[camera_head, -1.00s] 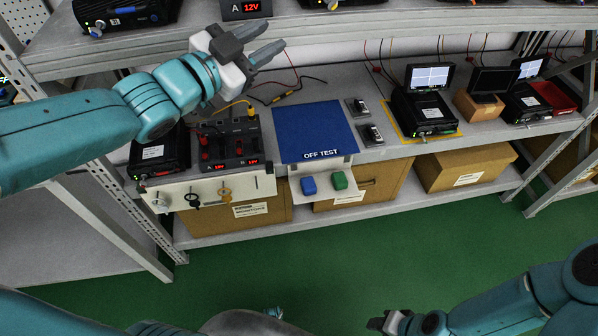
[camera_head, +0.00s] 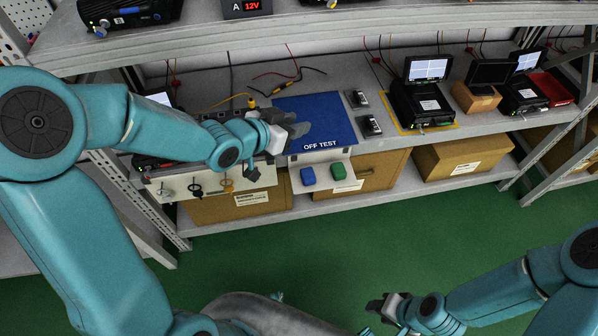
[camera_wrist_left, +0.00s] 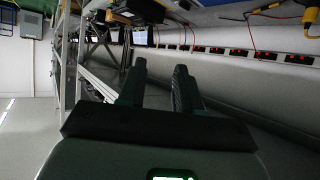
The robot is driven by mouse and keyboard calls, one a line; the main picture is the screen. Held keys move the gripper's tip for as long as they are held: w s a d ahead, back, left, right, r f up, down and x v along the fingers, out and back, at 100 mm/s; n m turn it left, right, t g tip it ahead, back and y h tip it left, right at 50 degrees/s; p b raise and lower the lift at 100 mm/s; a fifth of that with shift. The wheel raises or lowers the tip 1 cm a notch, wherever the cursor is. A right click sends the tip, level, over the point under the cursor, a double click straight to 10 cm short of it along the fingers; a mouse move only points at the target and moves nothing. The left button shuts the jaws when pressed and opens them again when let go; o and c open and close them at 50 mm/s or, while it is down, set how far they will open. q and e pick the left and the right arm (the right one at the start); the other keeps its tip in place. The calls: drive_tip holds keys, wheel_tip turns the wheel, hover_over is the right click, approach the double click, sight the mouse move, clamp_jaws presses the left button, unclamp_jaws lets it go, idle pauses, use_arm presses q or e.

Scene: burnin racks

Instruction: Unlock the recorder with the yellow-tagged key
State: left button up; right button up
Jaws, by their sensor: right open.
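The yellow-tagged key (camera_head: 228,184) hangs on a white panel (camera_head: 178,188) along the bench's front edge, beside a black-tagged key (camera_head: 196,188) and a pale-tagged key (camera_head: 164,191). My left gripper (camera_head: 299,131) is over the blue mat, above and right of the keys. Its fingers stand apart and empty in the left wrist view (camera_wrist_left: 160,72). A black recorder (camera_head: 423,104) with a lit screen stands inside a yellow outline at right; I cannot tell whether it is the task's recorder. My right gripper (camera_head: 376,304) is open, low over the floor, away from the bench.
The blue "OFF TEST" mat (camera_head: 335,118) lies mid-bench. A blue block (camera_head: 308,176) and a green block (camera_head: 338,171) sit on a small front ledge. The upper shelf (camera_head: 330,30) overhangs the bench. My left arm hides part of the power supply and a recorder at left.

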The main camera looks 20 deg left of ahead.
use_arm(q)
drive_tip(key=s+d+f+n+g+p, duration=0.1)
drive_tip(key=s+f+g, duration=0.1)
drive_tip(key=f, duration=0.3)
drive_tip(key=s+d+f+n+g, duration=0.1)
drive_tip(key=s+d+f+g, duration=0.1)
drive_tip(key=f, duration=0.4)
drive_tip(key=shift+s+d+f+n+p, duration=0.3)
drive_tip(key=shift+s+p, duration=0.05)
drive_tip(key=shift+s, duration=0.15)
drive_tip(key=s+d+f+n+g, duration=0.1)
drive_tip(key=s+d+f+g, duration=0.1)
drive_tip(key=s+f, duration=0.5)
drive_tip(key=s+d+f+n+g+p, duration=0.1)
drive_tip(key=s+f+g, duration=0.4)
drive_tip(key=s, duration=0.6)
wheel_tip(320, 180, down, 2)
drive_tip(key=shift+d+n, duration=0.6)
drive_tip(key=shift+d, duration=0.65)
